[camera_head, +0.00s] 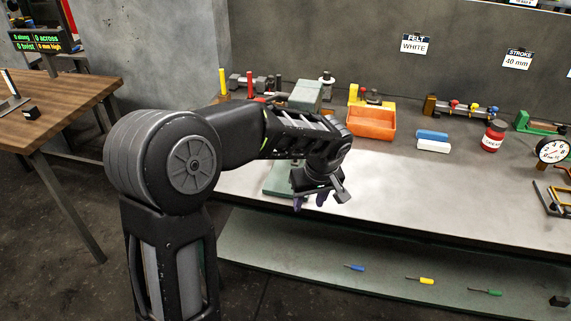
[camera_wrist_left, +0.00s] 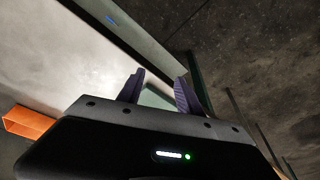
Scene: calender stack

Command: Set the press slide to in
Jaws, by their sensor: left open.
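A pale green press (camera_head: 305,94) stands on the bench behind my left forearm. Its head shows above the arm and its base (camera_head: 280,184) shows below it. The arm hides the middle, and I cannot make out the slide or its setting. My left gripper (camera_head: 311,202) is open over the bench's front edge, just right of the press base, fingers pointing down. In the left wrist view its two purple fingers (camera_wrist_left: 160,90) stand apart, with a green surface (camera_wrist_left: 156,98) showing between and beyond them. I cannot tell whether they touch it. My right gripper is not in view.
An orange bin (camera_head: 371,122), blue and white blocks (camera_head: 432,145), a red jar (camera_head: 493,136) and a dial gauge (camera_head: 551,150) stand to the right. Small drivers (camera_head: 426,281) lie on the lower shelf. The bench front (camera_head: 440,190) right of my gripper is clear.

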